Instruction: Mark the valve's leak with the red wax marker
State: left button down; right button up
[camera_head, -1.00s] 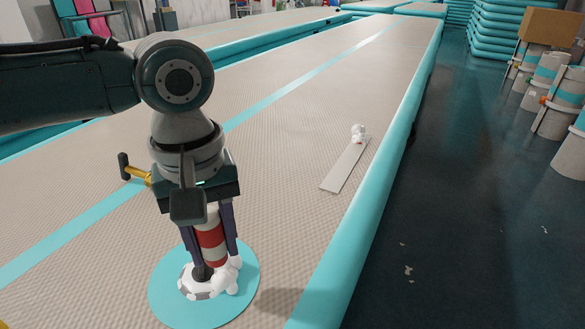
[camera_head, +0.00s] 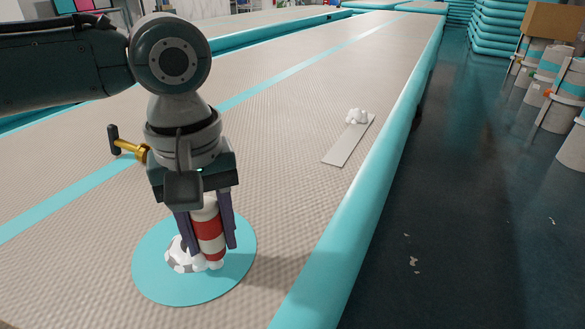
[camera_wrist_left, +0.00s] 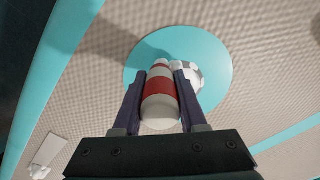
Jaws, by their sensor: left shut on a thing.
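My left gripper (camera_head: 207,238) is shut on the red-and-white striped marker (camera_head: 208,228), which points down. In the left wrist view the marker (camera_wrist_left: 160,90) sits between the two fingers. The valve (camera_head: 180,254) is a whitish round fitting with dark parts and white foam on it, on a round teal patch (camera_head: 155,283). The marker's lower end is over the valve's right side, close to the foam; its tip is hidden and I cannot tell whether it touches. The valve (camera_wrist_left: 190,76) shows partly behind the marker in the wrist view. My right gripper is not in view.
A brass tool with a black handle (camera_head: 130,149) lies left of my wrist. A grey strip (camera_head: 346,147) with white foam (camera_head: 357,116) at its far end lies near the track's right edge (camera_head: 345,245). Dark floor lies beyond. The track's middle is clear.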

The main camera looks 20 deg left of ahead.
pick_arm(q)
jog(key=shift+f, duration=0.35)
dwell(0.7)
dwell(1.4)
jog(key=shift+a+f+p, duration=0.1)
jog(key=shift+f+p, duration=0.05)
jog(key=shift+p, duration=0.35)
dwell(0.7)
notch_tip(320, 180, up, 7)
jog(key=p, duration=0.9)
jog(key=shift+r+p, duration=0.2)
jog(key=shift+p, duration=0.15)
jog(key=shift+f, duration=0.1)
